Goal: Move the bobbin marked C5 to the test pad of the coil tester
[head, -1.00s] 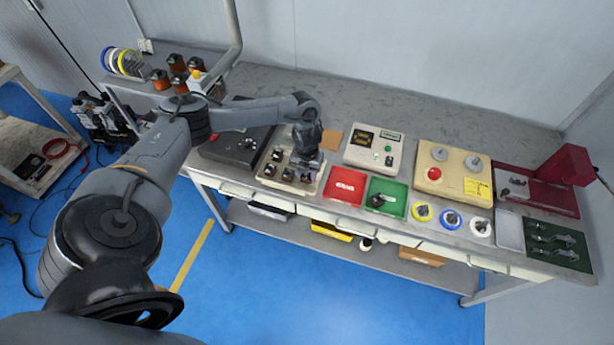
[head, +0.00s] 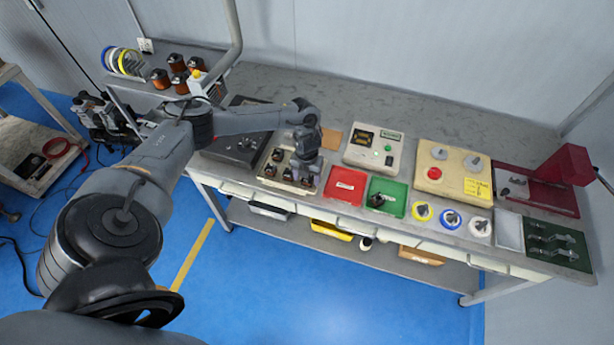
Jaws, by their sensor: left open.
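Several dark bobbins (head: 288,174) stand in a cream tray (head: 264,178) left of centre on the bench; their markings are too small to read, so I cannot tell which is C5. My left gripper (head: 302,173) points down over the right part of this tray, open, and its wrist hides some of the bobbins. I cannot tell whether its fingers touch or surround one. My right gripper is not in view.
A red tray (head: 346,186) and a green tray (head: 387,198) holding a dark item lie right of the bobbin tray. A dark grey machine (head: 238,145) is on the left. A yellowish box (head: 452,172) with knobs stands further right. The bench's back strip is clear.

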